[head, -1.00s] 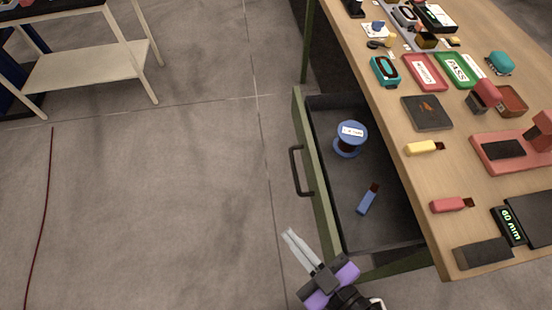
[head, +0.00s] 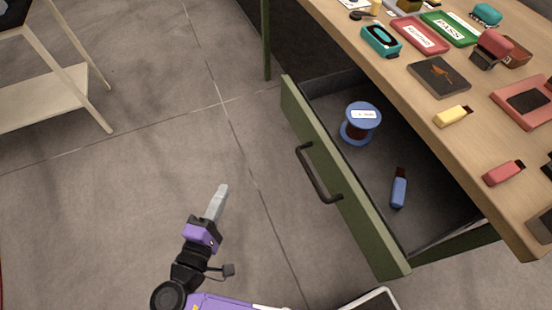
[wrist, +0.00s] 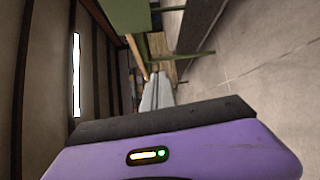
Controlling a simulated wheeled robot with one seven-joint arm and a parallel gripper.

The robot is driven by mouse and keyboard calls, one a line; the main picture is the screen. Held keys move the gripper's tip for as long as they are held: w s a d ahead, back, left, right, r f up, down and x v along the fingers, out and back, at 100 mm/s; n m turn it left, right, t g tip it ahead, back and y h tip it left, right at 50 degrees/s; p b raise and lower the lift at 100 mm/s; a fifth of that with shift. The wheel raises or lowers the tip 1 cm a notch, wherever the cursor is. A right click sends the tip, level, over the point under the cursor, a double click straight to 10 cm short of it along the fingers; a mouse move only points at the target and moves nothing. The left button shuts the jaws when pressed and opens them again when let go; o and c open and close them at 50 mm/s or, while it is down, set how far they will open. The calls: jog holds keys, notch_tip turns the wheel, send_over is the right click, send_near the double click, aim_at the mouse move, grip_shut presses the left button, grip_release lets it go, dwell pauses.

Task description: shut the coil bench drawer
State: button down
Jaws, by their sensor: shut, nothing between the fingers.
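The coil bench drawer (head: 345,190) stands open under the wooden bench top (head: 430,110). It has a green front and a dark bar handle (head: 318,177). Inside lie a blue spool (head: 361,125) with a white label and a blue marker-like piece (head: 399,188) with a dark end. My gripper (head: 221,196) is shut and empty, in front of the drawer and to the left of the handle, apart from it. In the wrist view the closed fingers (wrist: 157,92) point forward, with green bench parts (wrist: 155,45) beyond them.
On the bench top are a teal device (head: 381,40), a red tray (head: 420,35), a green tray (head: 450,28), a dark square plate (head: 439,77) and yellow (head: 452,117) and red (head: 502,173) pieces. A pale shelf trolley (head: 45,98) stands at left. The floor between is clear.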

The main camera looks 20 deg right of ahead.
jog(key=s+d+r+m+g+h, duration=0.2)
jog(key=s+d+r+m+h, duration=0.1)
jog(key=s+d+h, duration=0.15)
jog(key=w+d+r+p, duration=0.1)
jog(key=w+d, duration=0.1)
jog(key=d, duration=0.4)
jog(key=w+d+r+p, duration=0.1)
jog(key=w+d, duration=0.1)
jog(key=d, duration=0.4)
jog(key=shift+w+d+g+h, duration=0.2)
jog(key=shift+w+g+h, duration=0.1)
jog(key=shift+h, duration=0.05)
